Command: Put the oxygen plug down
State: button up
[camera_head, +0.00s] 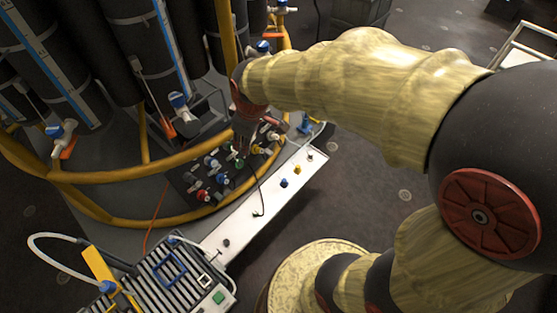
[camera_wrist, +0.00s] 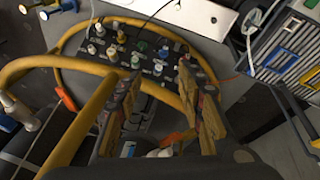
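My gripper (camera_head: 243,146) points down over the dark connector panel (camera_head: 196,178). In the wrist view my gripper (camera_wrist: 160,76) has its two fingers apart, with the panel and a yellow rail visible between and beyond them. I see nothing held between the fingers. A green plug (camera_head: 239,163) sits at the panel just below the fingertips; it also shows in the wrist view (camera_wrist: 136,61). A thin black cable (camera_head: 256,190) runs from near it to the white shelf. No readable label shows which plug is the oxygen plug.
The white shelf (camera_head: 230,238) carries a blue knob (camera_head: 283,183), a yellow knob (camera_head: 297,169) and small dark fittings, with bare room between. Yellow rails (camera_head: 110,178) curve around the panel. Dark cylinders (camera_head: 130,50) stand behind. A ribbed case (camera_head: 180,280) lies at front left.

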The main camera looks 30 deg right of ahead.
jog(key=s+r+m+t, duration=0.1)
jog(key=s+r+m, duration=0.2)
jog(key=s+r, duration=0.2)
jog(key=s+r+m+t, duration=0.1)
jog(key=s+r+m, duration=0.3)
jog(key=s, duration=0.8)
jog(key=shift+r+m, duration=0.3)
jog(key=shift+r, duration=0.3)
jog(key=shift+s+a, duration=0.1)
